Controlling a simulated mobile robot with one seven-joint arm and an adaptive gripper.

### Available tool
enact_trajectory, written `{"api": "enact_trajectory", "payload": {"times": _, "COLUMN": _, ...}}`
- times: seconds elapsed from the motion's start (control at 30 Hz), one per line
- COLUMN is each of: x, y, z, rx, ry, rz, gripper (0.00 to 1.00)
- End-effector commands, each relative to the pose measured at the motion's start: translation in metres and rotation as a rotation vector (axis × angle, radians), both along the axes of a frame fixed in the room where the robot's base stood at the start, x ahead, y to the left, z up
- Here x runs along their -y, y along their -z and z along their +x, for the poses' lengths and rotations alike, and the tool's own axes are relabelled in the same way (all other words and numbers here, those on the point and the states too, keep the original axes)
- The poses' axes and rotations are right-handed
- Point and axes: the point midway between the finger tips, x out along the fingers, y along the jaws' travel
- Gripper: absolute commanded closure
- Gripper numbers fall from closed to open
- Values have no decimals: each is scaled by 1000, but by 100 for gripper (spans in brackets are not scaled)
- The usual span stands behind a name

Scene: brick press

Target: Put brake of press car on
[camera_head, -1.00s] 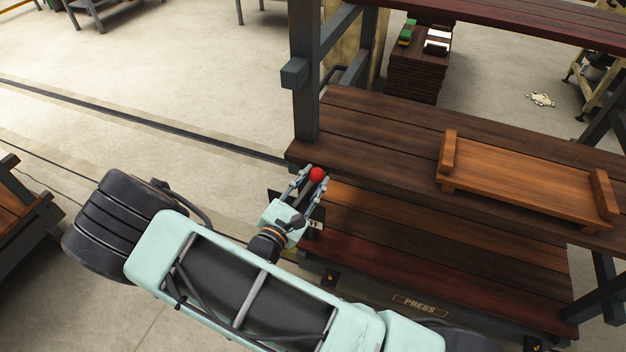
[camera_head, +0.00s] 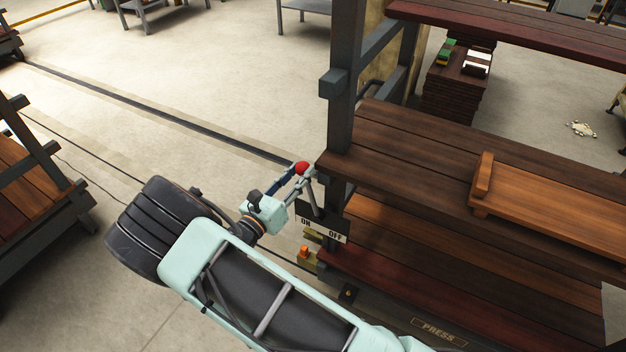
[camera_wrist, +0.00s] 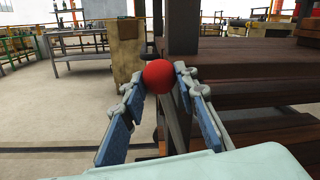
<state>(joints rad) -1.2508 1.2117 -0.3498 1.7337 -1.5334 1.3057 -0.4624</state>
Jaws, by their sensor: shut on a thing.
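The press car (camera_head: 438,331) is a dark wooden-decked shelf car with a "PRESS" plate low on its side. Its brake lever has a red ball knob (camera_head: 302,168) on a grey rod, which rises from a plate marked ON and OFF (camera_head: 322,229). The rod leans left, with the knob above the ON side. My gripper (camera_head: 297,177) is shut on the knob. In the wrist view the red knob (camera_wrist: 158,76) sits between the blue-padded fingers, with the grey rod running down below it. The rod's lower end is partly hidden there.
A wooden tray (camera_head: 560,208) lies on the car's middle deck. A dark upright post (camera_head: 341,90) stands close to the right of my gripper. A floor rail (camera_head: 150,112) runs to the left. Another wooden car (camera_head: 30,190) stands at the far left, with open floor between.

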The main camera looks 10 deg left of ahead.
Motion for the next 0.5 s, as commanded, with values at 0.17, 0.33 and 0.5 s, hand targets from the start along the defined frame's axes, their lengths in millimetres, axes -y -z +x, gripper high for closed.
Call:
{"api": "enact_trajectory", "payload": {"times": 0.17, "x": -14, "y": 7, "z": 5, "rx": -29, "ry": 0, "rz": -79, "gripper": 100}}
{"api": "enact_trajectory", "payload": {"times": 0.33, "x": -21, "y": 9, "z": 7, "rx": -45, "ry": 1, "rz": -123, "gripper": 100}}
{"api": "enact_trajectory", "payload": {"times": 0.5, "x": -24, "y": 10, "z": 8, "rx": -52, "ry": 0, "rz": -140, "gripper": 100}}
